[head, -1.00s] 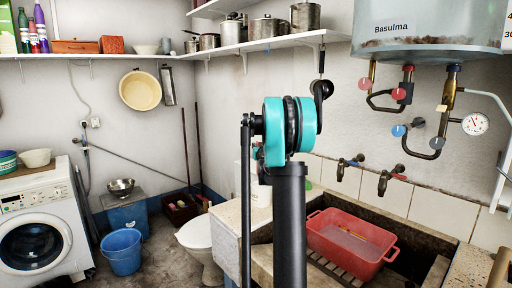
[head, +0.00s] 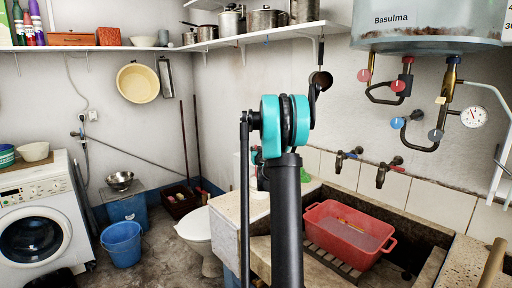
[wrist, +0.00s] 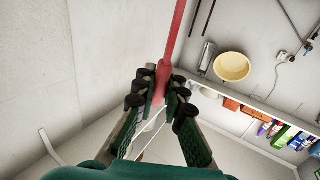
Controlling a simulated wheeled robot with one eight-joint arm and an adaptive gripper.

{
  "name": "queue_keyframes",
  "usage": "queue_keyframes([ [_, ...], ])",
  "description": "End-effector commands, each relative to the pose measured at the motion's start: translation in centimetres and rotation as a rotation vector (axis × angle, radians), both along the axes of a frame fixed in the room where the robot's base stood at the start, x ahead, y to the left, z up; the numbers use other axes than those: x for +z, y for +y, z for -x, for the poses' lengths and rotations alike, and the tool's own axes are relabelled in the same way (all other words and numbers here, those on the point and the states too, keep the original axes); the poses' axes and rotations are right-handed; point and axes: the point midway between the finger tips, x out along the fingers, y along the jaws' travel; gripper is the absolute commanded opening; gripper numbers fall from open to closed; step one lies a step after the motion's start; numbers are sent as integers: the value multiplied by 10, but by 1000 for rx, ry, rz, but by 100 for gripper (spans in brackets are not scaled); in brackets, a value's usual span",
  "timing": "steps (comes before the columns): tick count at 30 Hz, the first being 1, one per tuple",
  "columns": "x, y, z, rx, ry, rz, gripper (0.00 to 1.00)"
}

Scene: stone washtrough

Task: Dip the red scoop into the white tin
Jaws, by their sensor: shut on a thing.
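In the wrist view my gripper (wrist: 158,92) is shut on the red scoop (wrist: 177,35). Its long thin red shaft runs from between the fingers up past the top edge of the picture. The scoop's far end is out of view. In the head view my arm stands in the middle and covers the gripper and the scoop. I cannot clearly make out the white tin; the area behind my arm at the near end of the trough counter is hidden.
A red tub (head: 318,212) stands in the stone trough, under two wall taps (head: 385,172). A pale stone counter (head: 226,208) lies left of my arm. A boiler (head: 425,32) and shelf (head: 225,45) hang above. A blue bucket (head: 121,247) stands on the floor.

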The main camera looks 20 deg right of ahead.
Motion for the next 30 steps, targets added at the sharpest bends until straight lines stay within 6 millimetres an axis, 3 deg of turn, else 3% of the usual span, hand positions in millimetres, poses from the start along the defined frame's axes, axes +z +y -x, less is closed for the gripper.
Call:
queue_keyframes([
  [30,-59,0,0,0,0,0,0],
])
